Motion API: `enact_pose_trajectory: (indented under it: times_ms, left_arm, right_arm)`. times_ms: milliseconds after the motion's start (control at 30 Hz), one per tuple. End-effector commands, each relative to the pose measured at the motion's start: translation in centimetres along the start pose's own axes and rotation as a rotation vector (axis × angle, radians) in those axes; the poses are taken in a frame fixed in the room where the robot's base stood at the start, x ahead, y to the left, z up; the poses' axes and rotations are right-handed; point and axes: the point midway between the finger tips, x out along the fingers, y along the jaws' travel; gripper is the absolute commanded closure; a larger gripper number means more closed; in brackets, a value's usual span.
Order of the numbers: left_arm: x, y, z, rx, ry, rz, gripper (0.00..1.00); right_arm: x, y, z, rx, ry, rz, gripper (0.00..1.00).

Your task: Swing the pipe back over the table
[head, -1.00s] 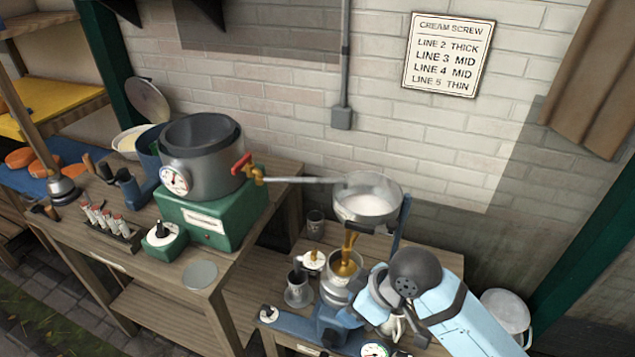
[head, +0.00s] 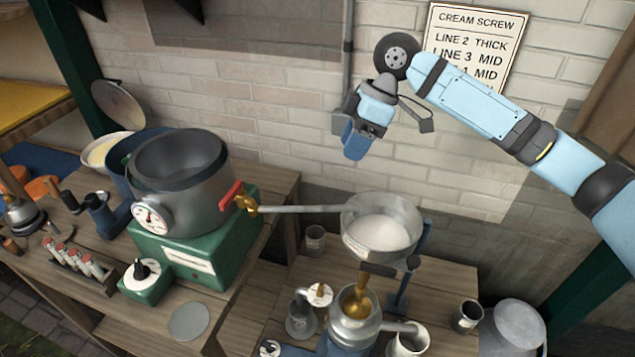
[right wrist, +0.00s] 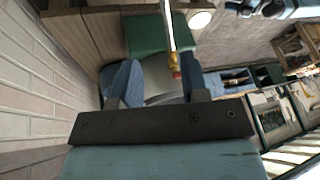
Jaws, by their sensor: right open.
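The thin grey pipe (head: 300,209) runs level from the brass tap (head: 245,203) with its red handle, on the large pot, to the round metal bowl (head: 380,230). The bowl holds white liquid, and a brass spout (head: 360,297) is below it. My right gripper (head: 355,142) is raised in front of the wall, above and apart from the pipe. In the right wrist view its blue fingers (right wrist: 158,80) are spread with nothing between them, and the red handle (right wrist: 175,61) shows beyond. My left gripper is not in view.
The large grey pot (head: 190,175) stands on a green base (head: 195,240) on the left table. Cups and a metal can (head: 512,325) stand around the lower bench. A sign (head: 475,50) hangs on the wall behind my right arm.

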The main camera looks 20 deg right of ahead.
Motion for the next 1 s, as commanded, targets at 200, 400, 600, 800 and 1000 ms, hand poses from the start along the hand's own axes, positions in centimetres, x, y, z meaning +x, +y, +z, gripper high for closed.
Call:
enact_pose_trajectory:
  times_ms: [200,400,600,800,1000]
  left_arm:
    - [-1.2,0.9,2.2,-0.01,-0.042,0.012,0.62]
    - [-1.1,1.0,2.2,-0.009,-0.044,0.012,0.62]
    - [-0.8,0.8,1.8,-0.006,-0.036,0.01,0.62]
    - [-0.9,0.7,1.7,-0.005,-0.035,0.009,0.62]
    - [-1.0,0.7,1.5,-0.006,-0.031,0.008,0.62]
  right_arm:
    - [2.7,-0.1,0.0,-0.001,-0.001,-0.004,0.59]
    - [7.0,-0.1,0.0,0.0,-0.002,-0.003,0.59]
    - [10.9,-0.1,0.0,-0.001,-0.001,-0.002,0.59]
    - [13.1,0.0,-0.1,-0.001,0.001,0.0,0.59]
    - [13.7,-0.1,0.0,-0.001,0.0,0.001,0.59]
